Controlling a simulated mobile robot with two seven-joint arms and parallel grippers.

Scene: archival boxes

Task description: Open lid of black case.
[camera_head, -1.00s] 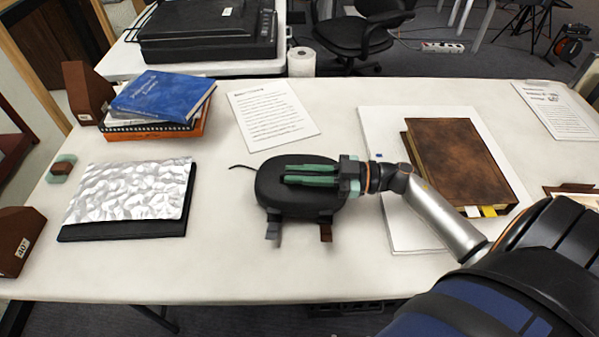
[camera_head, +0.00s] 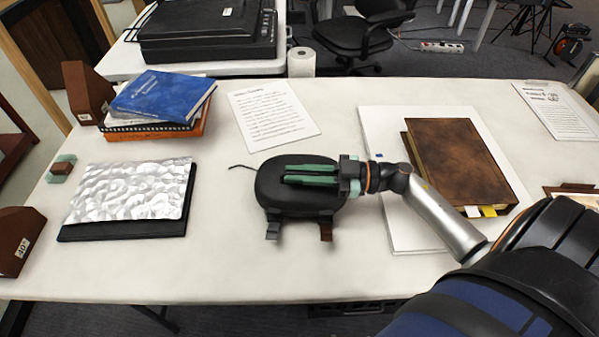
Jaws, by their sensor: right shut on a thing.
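The black case (camera_head: 300,200) is a rounded dark pouch-like box on the white table, at the middle of the view. Its top looks closed. A thin dark cord or tab sticks out at its left, and two short straps hang at its front edge. My right gripper (camera_head: 310,175) comes in from the right and lies over the top of the case, its green fingers pointing left. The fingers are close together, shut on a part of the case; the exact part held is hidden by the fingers. My left gripper is not in view.
A brown book (camera_head: 455,160) lies on a white board at the right. A crumpled silvery sheet on a dark folder (camera_head: 125,190) lies at the left. Stacked books (camera_head: 162,97) stand behind it, and a printed page (camera_head: 272,115) behind the case. The table in front is clear.

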